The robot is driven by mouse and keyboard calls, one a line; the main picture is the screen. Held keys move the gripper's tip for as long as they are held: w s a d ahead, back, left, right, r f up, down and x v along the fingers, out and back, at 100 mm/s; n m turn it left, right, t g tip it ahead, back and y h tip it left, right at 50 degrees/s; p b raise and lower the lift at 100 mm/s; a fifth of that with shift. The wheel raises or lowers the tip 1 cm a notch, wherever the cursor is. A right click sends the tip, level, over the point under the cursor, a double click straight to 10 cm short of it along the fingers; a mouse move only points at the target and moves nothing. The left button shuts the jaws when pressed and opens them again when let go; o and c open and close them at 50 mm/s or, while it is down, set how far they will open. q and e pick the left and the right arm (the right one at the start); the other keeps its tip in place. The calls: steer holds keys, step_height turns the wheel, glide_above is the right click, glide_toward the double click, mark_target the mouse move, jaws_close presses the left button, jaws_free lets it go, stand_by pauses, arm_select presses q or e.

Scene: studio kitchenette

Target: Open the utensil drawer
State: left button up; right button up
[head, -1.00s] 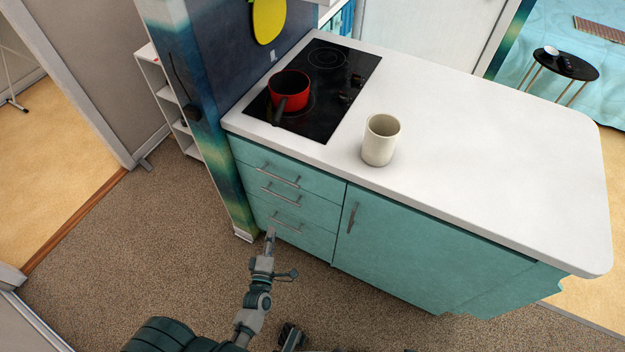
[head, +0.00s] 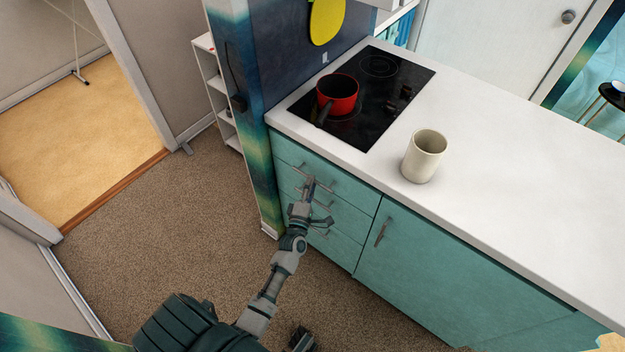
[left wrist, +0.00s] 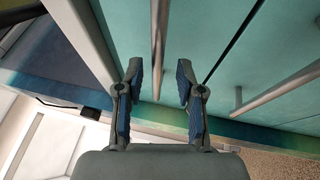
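The teal drawer stack (head: 340,222) is under the hob end of the counter, with all drawer fronts closed. Each front has a metal bar handle, and the top drawer handle (head: 325,187) is highest. I cannot tell which drawer holds utensils. My left gripper (head: 310,181) is at the upper handles in the head view and partly hides them. In the left wrist view my left gripper (left wrist: 160,78) is open, and a bar handle (left wrist: 158,42) runs between its fingertips without visible grip. Another handle (left wrist: 282,91) lies to its right. My right gripper is not seen.
A red pot (head: 337,94) sits on the black hob (head: 385,88). A wall end (head: 262,150) stands left of the drawers. The carpet (head: 165,225) is clear to the left.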

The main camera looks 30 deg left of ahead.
arm_select(q)
steer(key=shift+x, duration=1)
steer(key=shift+d+r, duration=0.1)
steer(key=shift+d, duration=0.05)
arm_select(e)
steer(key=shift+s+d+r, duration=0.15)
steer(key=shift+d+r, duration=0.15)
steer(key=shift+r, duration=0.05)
arm_select(q)
steer(key=shift+c, duration=0.2)
jaws_close()
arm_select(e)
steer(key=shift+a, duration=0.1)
arm_select(q)
steer(key=shift+s, duration=0.1)
